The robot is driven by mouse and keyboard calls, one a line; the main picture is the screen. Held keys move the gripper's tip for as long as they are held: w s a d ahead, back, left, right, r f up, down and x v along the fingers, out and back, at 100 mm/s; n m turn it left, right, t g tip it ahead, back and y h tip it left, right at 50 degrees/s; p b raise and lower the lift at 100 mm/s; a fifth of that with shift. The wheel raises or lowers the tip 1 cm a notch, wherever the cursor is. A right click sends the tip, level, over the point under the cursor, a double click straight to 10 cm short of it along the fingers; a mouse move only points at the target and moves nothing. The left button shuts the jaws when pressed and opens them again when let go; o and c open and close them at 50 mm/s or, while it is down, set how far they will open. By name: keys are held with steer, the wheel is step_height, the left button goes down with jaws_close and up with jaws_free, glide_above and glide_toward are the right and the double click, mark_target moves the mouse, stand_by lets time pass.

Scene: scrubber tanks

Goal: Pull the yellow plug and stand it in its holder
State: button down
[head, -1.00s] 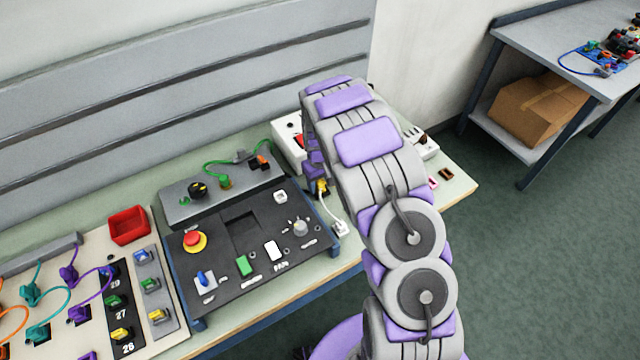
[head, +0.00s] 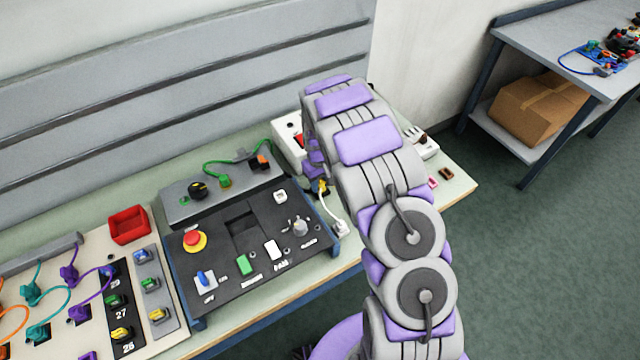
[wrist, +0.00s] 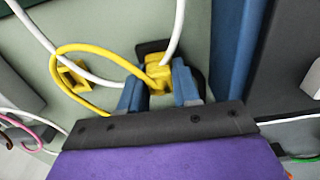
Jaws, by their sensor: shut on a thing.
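The yellow plug (wrist: 158,74) is between the blue fingers of my gripper (wrist: 157,88) in the wrist view, and the fingers are shut on it. A yellow cable loops from it to the left. A dark piece shows behind the plug; I cannot tell whether the two touch. A small yellow block with an opening (wrist: 74,74) stands apart to the left; I cannot tell if it is the holder. In the head view, the yellow plug (head: 322,187) is a small patch beside the black panel, and my arm hides most of the gripper.
White cables (wrist: 100,80) run past the plug in the wrist view. In the head view, a white plug (head: 341,228) lies near the bench edge. The black control panel (head: 215,262) is to the left, and a white box (head: 287,140) stands behind the gripper.

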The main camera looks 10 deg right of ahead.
mark_target(320, 181)
steer(key=shift+r, duration=0.1)
steer(key=shift+w+r, duration=0.15)
steer(key=shift+r, duration=0.55)
steer(key=shift+s+r+p, duration=0.2)
steer(key=shift+r+p, duration=0.15)
steer(key=shift+r, duration=0.05)
steer(key=shift+w+r, duration=0.1)
steer(key=shift+r, duration=0.05)
steer(key=shift+r+p, duration=0.55)
steer(key=shift+r, duration=1.1)
steer(key=w+d+p, duration=0.1)
steer(key=w+d, duration=0.2)
steer(key=d, duration=0.8)
steer(key=shift+w+d+p, duration=0.25)
steer(key=shift+w+p, duration=0.05)
